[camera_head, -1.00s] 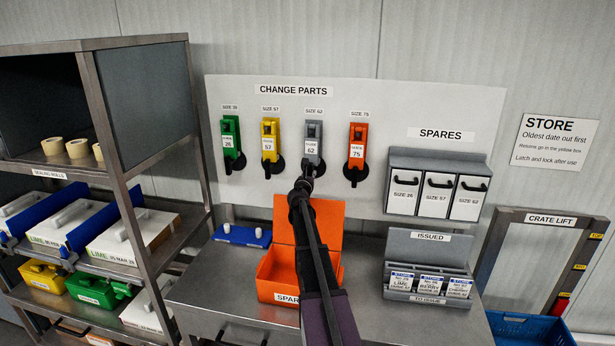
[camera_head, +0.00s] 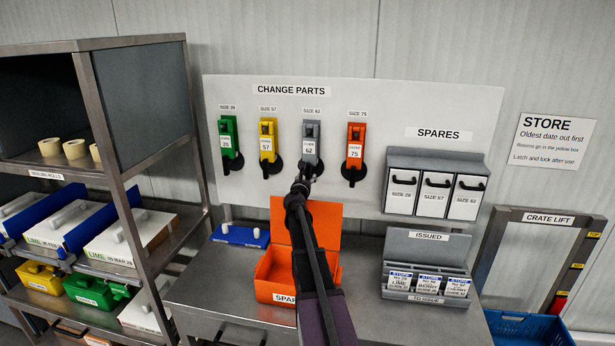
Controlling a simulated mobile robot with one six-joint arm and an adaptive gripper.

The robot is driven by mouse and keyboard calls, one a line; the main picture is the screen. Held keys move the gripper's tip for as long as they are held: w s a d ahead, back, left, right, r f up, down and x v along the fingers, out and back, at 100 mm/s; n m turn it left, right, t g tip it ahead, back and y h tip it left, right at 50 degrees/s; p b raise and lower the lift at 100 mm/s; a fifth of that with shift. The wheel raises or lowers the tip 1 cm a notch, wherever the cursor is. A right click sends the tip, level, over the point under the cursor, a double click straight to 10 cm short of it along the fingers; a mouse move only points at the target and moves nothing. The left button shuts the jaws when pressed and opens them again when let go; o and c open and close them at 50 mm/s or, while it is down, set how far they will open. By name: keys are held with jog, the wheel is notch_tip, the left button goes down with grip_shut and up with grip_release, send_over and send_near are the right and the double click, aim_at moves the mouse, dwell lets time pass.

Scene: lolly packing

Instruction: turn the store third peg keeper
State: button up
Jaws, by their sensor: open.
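The change parts board (camera_head: 240,90) hangs on the wall with a row of coloured parts on pegs. The third part from the left, grey and marked 62 (camera_head: 310,150), hangs under the SIZE 62 label. A black keeper (camera_head: 318,167) shows at its lower end, partly hidden by my gripper. My gripper (camera_head: 303,184) is just below the grey part, in front of the board; its fingers are small and dark here. I cannot tell whether it touches the keeper. The green (camera_head: 227,135), yellow (camera_head: 268,138) and orange (camera_head: 355,142) parts hang beside it, each with a black keeper below.
An open orange spares box (camera_head: 320,222) stands on the bench behind my arm. A blue item (camera_head: 240,235) lies left of it. The grey issued rack (camera_head: 428,245) and spares bins (camera_head: 436,160) are at right. A metal shelf (camera_head: 110,120) stands at left.

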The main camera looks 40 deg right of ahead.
jog(key=shift+v, duration=2.85)
jog(key=shift+s+d, duration=0.1)
jog(key=shift+d, duration=0.05)
jog(key=shift+d+r+p, duration=0.1)
jog(key=shift+r+p, duration=0.25)
jog(key=shift+p, duration=0.05)
jog(key=shift+r+p, duration=0.5)
jog(key=shift+r, duration=0.05)
jog(key=shift+r, duration=0.1)
